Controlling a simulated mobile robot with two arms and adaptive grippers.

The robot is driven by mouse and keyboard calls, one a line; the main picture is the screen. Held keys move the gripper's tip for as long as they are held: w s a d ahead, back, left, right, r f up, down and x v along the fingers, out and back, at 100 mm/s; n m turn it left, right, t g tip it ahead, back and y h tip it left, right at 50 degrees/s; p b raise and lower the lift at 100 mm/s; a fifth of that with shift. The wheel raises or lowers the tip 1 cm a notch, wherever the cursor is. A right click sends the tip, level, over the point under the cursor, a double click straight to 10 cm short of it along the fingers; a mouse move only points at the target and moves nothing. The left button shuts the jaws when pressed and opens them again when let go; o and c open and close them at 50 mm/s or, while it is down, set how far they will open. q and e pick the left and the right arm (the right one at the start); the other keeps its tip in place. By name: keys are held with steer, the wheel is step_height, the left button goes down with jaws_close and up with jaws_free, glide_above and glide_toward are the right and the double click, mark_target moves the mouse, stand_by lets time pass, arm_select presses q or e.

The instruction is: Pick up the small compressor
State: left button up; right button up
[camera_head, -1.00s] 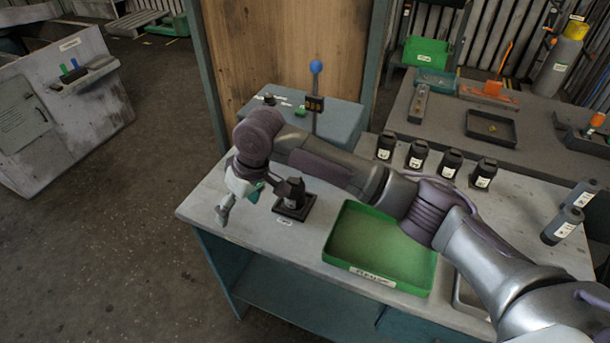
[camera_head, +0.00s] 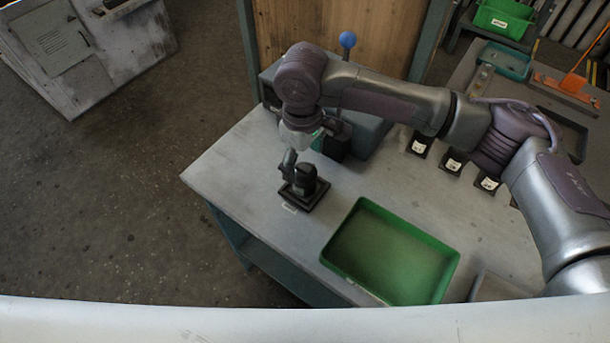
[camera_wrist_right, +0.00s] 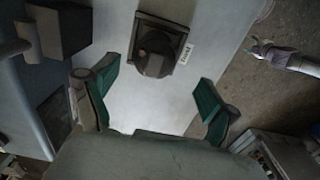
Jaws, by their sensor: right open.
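The small compressor looks to be the dark, rounded unit (camera_head: 305,180) standing upright on a square black base (camera_head: 316,201) near the bench's left end. In the right wrist view the compressor (camera_wrist_right: 155,58) shows from above, beyond the fingertips. My right gripper (camera_head: 306,152) is above and just behind it, pointing down; one finger partly overlaps it in the head view. In the wrist view the gripper's green-padded fingers (camera_wrist_right: 158,88) are wide apart with nothing between them. What looks like my left gripper (camera_wrist_right: 262,50) shows small at the wrist view's upper right.
An empty green tray (camera_head: 390,250) lies right of the compressor on the grey bench (camera_head: 235,165). A blue-grey box with a blue-knobbed lever (camera_head: 347,41) stands behind. Several dark labelled units (camera_head: 453,163) stand at the back right. Bench space left of the compressor is clear.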

mark_target(305, 168)
steer(key=shift+w+d+f, duration=0.1)
steer(key=shift+f, duration=0.4)
steer(key=shift+w+f, duration=0.1)
steer(key=shift+f, duration=0.15)
steer(key=shift+d+f+p, duration=0.1)
steer(key=shift+f+p, duration=0.5)
steer(key=shift+f, duration=0.25)
step_height(305, 168, down, 2)
steer(key=shift+w+f+p, duration=0.1)
steer(key=shift+f+p, duration=0.15)
steer(key=shift+p, duration=0.05)
steer(key=shift+f, duration=0.45)
steer(key=shift+c, duration=1.3)
steer(key=c, duration=1.3)
arm_select(q)
steer(key=shift+w+d+r, duration=0.25)
steer(key=shift+w+r, duration=0.2)
steer(key=shift+r, duration=0.05)
steer(key=shift+w+d+r, duration=0.2)
steer(key=shift+w+r, duration=0.25)
steer(key=shift+r, duration=0.05)
arm_select(e)
steer(key=shift+w+r, duration=0.1)
jaws_close()
